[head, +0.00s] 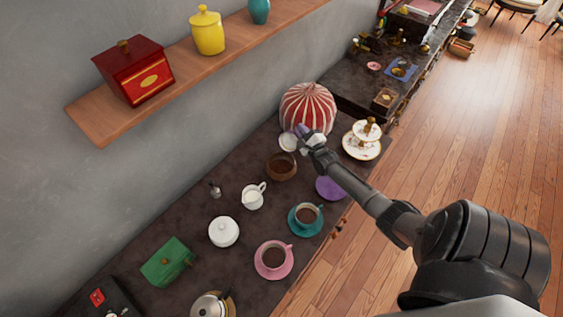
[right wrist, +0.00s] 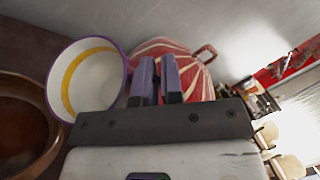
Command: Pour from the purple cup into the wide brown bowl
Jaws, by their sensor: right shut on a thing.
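The purple cup (head: 288,141) has a white inside with a yellow band. It also shows in the right wrist view (right wrist: 92,82), its purple-rimmed mouth facing the camera. I see no dark liquid in it. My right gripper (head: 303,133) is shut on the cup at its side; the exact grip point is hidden. In the right wrist view its fingers (right wrist: 158,78) are close together right of the cup. The wide brown bowl (head: 281,166) stands just in front of the cup, with dark brown inside; it also shows in the right wrist view (right wrist: 24,122). My left gripper is not in view.
A red-and-white striped cozy (head: 308,106) stands close behind the cup. A tiered stand (head: 362,139) is to the right. The empty purple saucer (head: 330,188), creamer (head: 253,196), teal cup (head: 307,216) and pink cup (head: 273,259) stand nearer. A shelf (head: 215,66) hangs on the wall.

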